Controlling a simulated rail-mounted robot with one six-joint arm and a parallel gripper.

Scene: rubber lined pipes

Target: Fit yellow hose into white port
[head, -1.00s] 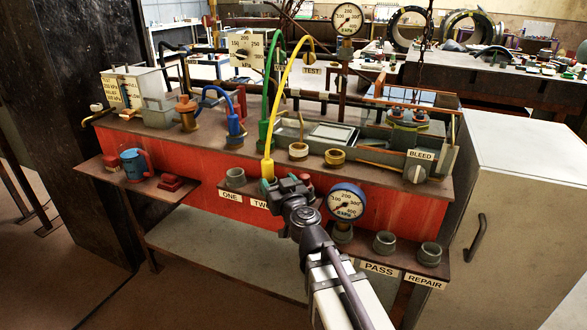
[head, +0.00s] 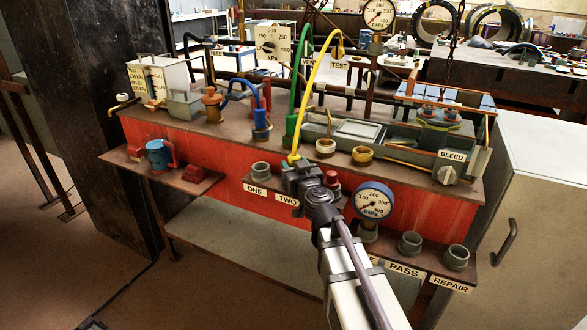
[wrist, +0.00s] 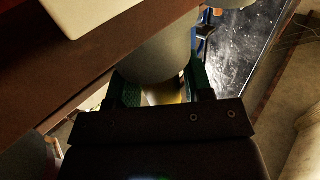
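The yellow hose (head: 312,75) arches from the fitting near the TEST label down to the front of the bench. Its lower yellow end (head: 293,157) shows just above my gripper (head: 291,170), which hides the rest. In the wrist view, my green-padded fingers (wrist: 165,92) lie on both sides of a small yellow patch (wrist: 163,97). A grey cylinder (wrist: 157,55) partly covers that yellow. I cannot tell whether the fingers press on the hose end. A whitish ring port (head: 325,147) stands on the bench top, right of the hose end.
A brass ring port (head: 362,155) stands right of the whitish one. A green hose (head: 303,85) and a blue hose (head: 260,118) stand close left. A pressure gauge (head: 373,202) is close right of my gripper. Grey cups stand above labels ONE, PASS and REPAIR.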

